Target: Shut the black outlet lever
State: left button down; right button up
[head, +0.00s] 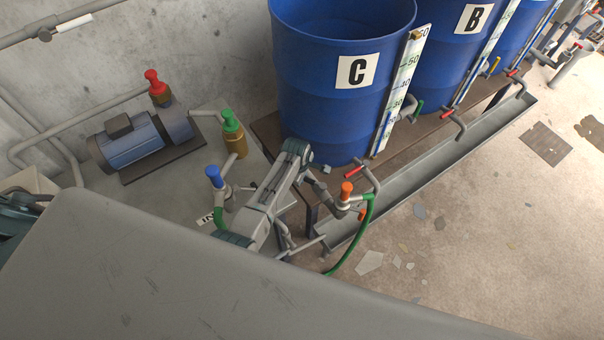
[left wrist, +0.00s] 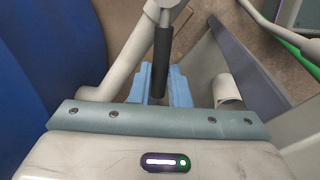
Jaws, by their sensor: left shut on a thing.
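The black outlet lever (left wrist: 162,58) shows in the left wrist view as a dark handle running down from a pale grey pipe fitting (left wrist: 164,8). My left gripper (left wrist: 158,92) has its light blue fingers on both sides of the lever's near end and is shut on it. In the head view my left arm reaches to the foot of the blue drum marked C (head: 335,105). There I cannot make out the black lever, and the fingers are mostly hidden by the arm. My right gripper is in neither view.
A grey trough (head: 400,160) runs along the drums' front. A red-handled tap (head: 361,174) and an orange-knobbed valve (head: 346,192) with a green hose (head: 362,235) sit close right of my left arm. Blue (head: 214,177) and green (head: 231,121) valves stand left of it.

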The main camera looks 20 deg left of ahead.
pick_arm(q)
jog(key=c, duration=1.4)
grip_release()
jog(key=shift+o, duration=0.2)
notch_tip(320, 180, up, 11)
jog(key=s, duration=0.2)
jog(key=shift+f+b, duration=0.2)
jog(key=shift+b, duration=0.25)
jog(key=shift+a, duration=0.1)
jog(key=shift+c, duration=0.2)
